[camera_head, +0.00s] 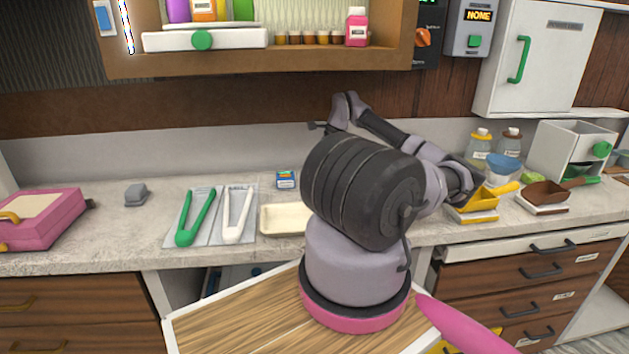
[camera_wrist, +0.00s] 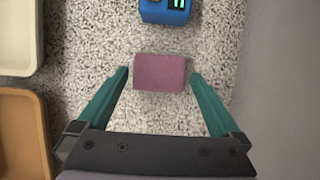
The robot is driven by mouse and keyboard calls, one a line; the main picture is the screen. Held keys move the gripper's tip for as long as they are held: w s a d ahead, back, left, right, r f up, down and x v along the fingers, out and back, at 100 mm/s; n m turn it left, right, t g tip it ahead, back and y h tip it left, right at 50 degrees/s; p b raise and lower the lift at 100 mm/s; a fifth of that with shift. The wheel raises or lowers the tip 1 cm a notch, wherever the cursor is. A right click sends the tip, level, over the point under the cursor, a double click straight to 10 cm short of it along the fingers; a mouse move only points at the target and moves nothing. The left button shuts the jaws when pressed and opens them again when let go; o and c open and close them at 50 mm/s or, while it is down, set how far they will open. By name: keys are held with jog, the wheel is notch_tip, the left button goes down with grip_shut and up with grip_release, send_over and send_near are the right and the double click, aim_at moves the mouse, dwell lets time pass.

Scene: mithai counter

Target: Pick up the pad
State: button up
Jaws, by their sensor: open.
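A mauve-pink rectangular block, which looks like the pad (camera_wrist: 160,72), lies on the speckled counter in the middle of the wrist view. My gripper (camera_wrist: 159,74) is open, with one teal finger to the left of the pad and one to its right. A gap shows between each fingertip and the pad. The height of the fingertips above the counter is hard to tell. In the head view my arm hides the pad and the gripper.
In the wrist view a blue device (camera_wrist: 165,10) lies just beyond the pad. A cream tray (camera_wrist: 18,40) and an orange-brown tray (camera_wrist: 22,135) are at the left. In the head view, green tongs (camera_head: 197,216), white tongs (camera_head: 237,212) and a pink box (camera_head: 40,218) are left of my arm.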

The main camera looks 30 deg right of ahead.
jog(key=shift+w+a+f, duration=0.1)
jog(key=shift+a+f, duration=0.15)
jog(key=shift+f, duration=0.45)
jog(key=shift+c, duration=0.3)
jog(key=c, duration=1)
jog(key=shift+r, duration=0.1)
jog(key=shift+s+r, duration=0.2)
jog(key=shift+r, duration=0.15)
jog(key=r, duration=0.6)
jog(key=shift+s+a+r, duration=0.1)
jog(key=shift+s+r, duration=0.05)
jog(key=shift+s, duration=0.05)
jog(key=s+a, duration=0.2)
jog(key=s, duration=0.3)
jog(key=s+a, duration=0.3)
jog(key=s, duration=0.3)
jog(key=s+a, duration=0.3)
jog(key=s, duration=0.3)
jog(key=shift+s+a, duration=0.15)
jog(key=shift+a, duration=0.1)
